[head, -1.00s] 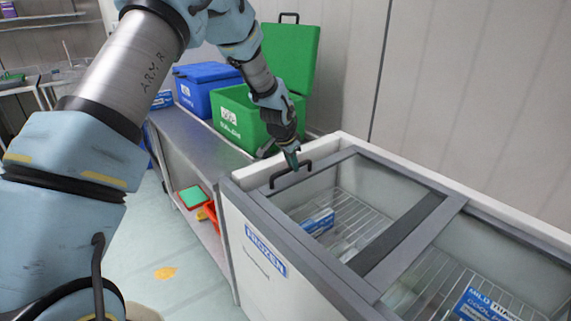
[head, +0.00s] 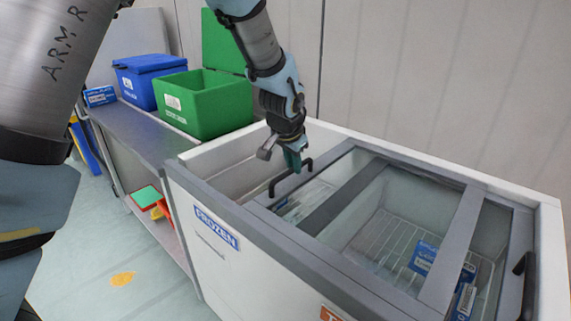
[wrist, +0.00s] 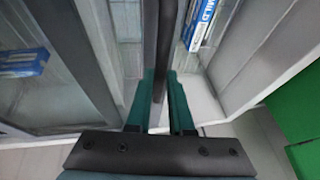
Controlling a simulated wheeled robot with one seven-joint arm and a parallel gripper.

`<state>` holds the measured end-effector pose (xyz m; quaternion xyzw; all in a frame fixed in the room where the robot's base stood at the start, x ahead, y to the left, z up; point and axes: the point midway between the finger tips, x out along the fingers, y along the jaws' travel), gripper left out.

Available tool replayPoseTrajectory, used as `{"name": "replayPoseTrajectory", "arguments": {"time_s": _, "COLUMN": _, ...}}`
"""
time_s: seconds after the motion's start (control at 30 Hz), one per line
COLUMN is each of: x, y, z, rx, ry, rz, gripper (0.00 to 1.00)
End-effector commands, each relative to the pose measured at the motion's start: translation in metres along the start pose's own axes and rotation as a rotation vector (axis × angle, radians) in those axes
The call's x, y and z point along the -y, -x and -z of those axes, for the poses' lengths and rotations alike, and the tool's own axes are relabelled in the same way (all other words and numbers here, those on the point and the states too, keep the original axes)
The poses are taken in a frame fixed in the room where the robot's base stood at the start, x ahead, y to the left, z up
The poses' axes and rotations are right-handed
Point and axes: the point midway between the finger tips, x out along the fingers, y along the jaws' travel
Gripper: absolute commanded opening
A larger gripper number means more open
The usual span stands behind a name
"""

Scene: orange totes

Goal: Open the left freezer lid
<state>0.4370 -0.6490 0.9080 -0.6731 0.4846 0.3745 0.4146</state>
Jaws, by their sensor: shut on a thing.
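The chest freezer (head: 185,200) has a white body and sliding glass lids with grey frames. The left lid (head: 268,203) stands slid to the right, leaving an open gap at the freezer's left end. My gripper (head: 293,160) is shut on the left lid's black handle (head: 275,186). In the wrist view the green fingers of my gripper (wrist: 161,100) lie on either side of the dark handle bar (wrist: 165,45). The right lid's black handle (head: 526,285) is at the far right.
Blue-and-white packs (head: 425,256) lie in wire baskets inside the freezer. A green cooler box (head: 205,105) with a raised lid and a blue cooler box (head: 150,85) stand on the metal bench (head: 150,130) to the left. A wall (head: 430,90) runs close behind the freezer.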

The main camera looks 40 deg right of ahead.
Motion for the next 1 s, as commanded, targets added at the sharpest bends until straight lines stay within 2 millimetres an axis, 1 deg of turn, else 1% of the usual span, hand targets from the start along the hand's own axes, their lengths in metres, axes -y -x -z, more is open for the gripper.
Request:
{"name": "replayPoseTrajectory", "arguments": {"time_s": 0.07, "x": -0.003, "y": 0.000, "z": 0.000, "rx": 0.002, "ry": -0.001, "rz": -0.002, "gripper": 0.00}}
{"name": "replayPoseTrajectory", "arguments": {"time_s": 0.33, "x": -0.002, "y": 0.000, "z": 0.000, "rx": 0.002, "ry": -0.001, "rz": -0.002, "gripper": 0.00}}
{"name": "replayPoseTrajectory", "arguments": {"time_s": 0.37, "x": -0.002, "y": 0.000, "z": 0.000, "rx": 0.002, "ry": -0.001, "rz": -0.002, "gripper": 0.23}}
{"name": "replayPoseTrajectory", "arguments": {"time_s": 0.6, "x": -0.002, "y": 0.000, "z": 0.000, "rx": 0.001, "ry": -0.001, "rz": -0.001, "gripper": 0.50}}
{"name": "replayPoseTrajectory", "arguments": {"time_s": 0.87, "x": -0.001, "y": 0.001, "z": 0.000, "rx": 0.000, "ry": 0.000, "rz": 0.000, "gripper": 0.50}}
{"name": "replayPoseTrajectory", "arguments": {"time_s": 1.0, "x": -0.001, "y": 0.011, "z": 0.001, "rx": -0.002, "ry": 0.000, "rz": 0.000, "gripper": 0.50}}
